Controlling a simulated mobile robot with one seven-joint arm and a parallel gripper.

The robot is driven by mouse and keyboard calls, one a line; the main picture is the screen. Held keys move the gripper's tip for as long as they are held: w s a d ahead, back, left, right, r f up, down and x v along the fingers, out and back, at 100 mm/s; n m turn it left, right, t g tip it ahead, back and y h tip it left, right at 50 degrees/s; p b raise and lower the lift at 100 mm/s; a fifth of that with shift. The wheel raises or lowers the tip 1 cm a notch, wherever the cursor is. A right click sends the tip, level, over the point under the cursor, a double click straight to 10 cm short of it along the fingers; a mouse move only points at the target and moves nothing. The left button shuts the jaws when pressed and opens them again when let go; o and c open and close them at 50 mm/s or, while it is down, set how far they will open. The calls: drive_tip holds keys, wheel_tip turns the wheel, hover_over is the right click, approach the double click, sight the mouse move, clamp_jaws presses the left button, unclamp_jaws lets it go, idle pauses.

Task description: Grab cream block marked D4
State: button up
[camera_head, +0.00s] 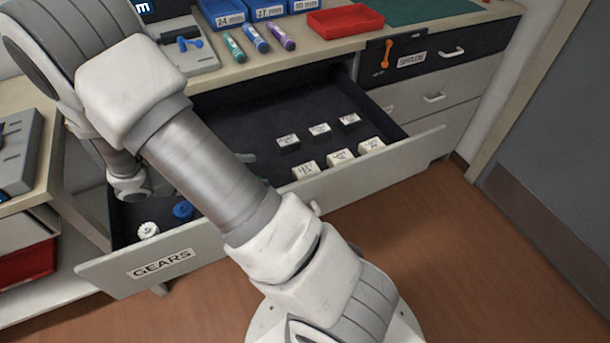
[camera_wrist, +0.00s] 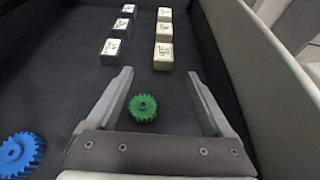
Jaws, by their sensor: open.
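Three cream blocks stand in a row near the front wall of the open drawer, at left (camera_head: 305,170), middle (camera_head: 340,157) and right (camera_head: 371,145). In the wrist view they form the right-hand column: near (camera_wrist: 163,57), middle (camera_wrist: 164,33) and far (camera_wrist: 165,14). Their top labels are too small to read, so I cannot tell which is D4. My gripper (camera_wrist: 159,75) is open and empty inside the drawer, short of the nearest cream block. A green gear (camera_wrist: 143,107) shows between its fingers, apparently on the drawer floor. In the head view my arm mostly hides the gripper.
Three dark blocks (camera_head: 287,141) stand in a row behind the cream ones; the nearest also shows in the wrist view (camera_wrist: 110,48). A blue gear (camera_wrist: 20,154) and a white gear (camera_head: 148,231) lie at the drawer's left. The front drawer wall (camera_head: 240,227) runs close beside my gripper.

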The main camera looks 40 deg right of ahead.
sight(305, 170)
drive_tip(key=b+x, duration=0.2)
drive_tip(key=x, duration=0.8)
drive_tip(key=shift+s+a, duration=0.1)
drive_tip(key=b+x, duration=0.1)
drive_tip(key=x, duration=0.3)
drive_tip(key=shift+s+f+b, duration=0.25)
drive_tip(key=shift+s+b, duration=0.15)
drive_tip(key=shift+s+d+f, duration=0.1)
drive_tip(key=shift+d+f, duration=0.05)
drive_tip(key=shift+d, duration=0.25)
clamp_jaws()
